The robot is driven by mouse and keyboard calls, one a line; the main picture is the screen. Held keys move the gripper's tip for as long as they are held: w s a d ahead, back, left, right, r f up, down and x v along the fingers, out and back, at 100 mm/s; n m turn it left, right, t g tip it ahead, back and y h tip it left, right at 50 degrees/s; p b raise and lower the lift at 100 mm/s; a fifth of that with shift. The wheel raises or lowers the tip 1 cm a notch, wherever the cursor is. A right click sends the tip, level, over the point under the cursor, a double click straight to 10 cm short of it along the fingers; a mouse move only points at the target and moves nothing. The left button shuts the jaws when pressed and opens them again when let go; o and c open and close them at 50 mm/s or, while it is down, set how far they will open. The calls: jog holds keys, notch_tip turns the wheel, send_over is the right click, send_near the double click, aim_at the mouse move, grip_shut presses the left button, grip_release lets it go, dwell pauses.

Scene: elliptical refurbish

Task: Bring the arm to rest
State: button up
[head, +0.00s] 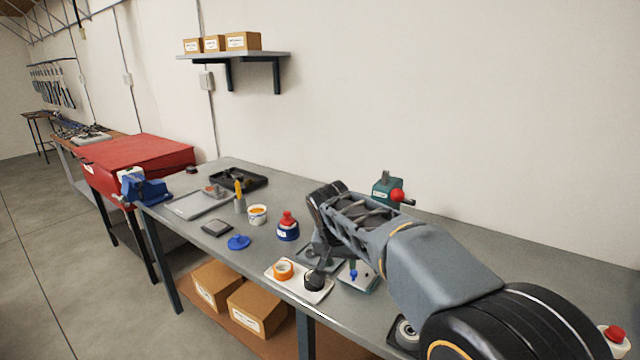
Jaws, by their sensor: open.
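My arm reaches from the lower right over the grey workbench (400,314), with its wrist bent downward. My gripper (318,264) points down above the back edge of a white tray (301,296) near the bench's front edge. Its jaws are open, though small and partly hidden by the wrist. An orange ring-shaped roll (283,270) and a black round piece (314,281) are on the tray. The black piece is just below the gripper; I cannot tell whether they touch.
A red-capped blue jar (287,228), a blue lid (238,242), a white tub (257,215) and a black tray (238,181) stand to the left. A green device with a red knob (387,190) stands behind the arm. A blue vise (145,188) is at the left end.

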jog(key=s+d+f+n+y+p, duration=0.1)
jog(key=s+d, duration=0.4)
jog(key=s, duration=0.5)
jog(key=s+d+n+y+p, duration=0.1)
jog(key=s+d+n+p, duration=0.1)
jog(key=s, duration=0.8)
jog(key=d+p, duration=0.1)
jog(key=d, duration=0.1)
jog(key=shift+d+f+p, duration=0.3)
jog(key=shift+d+f, duration=0.05)
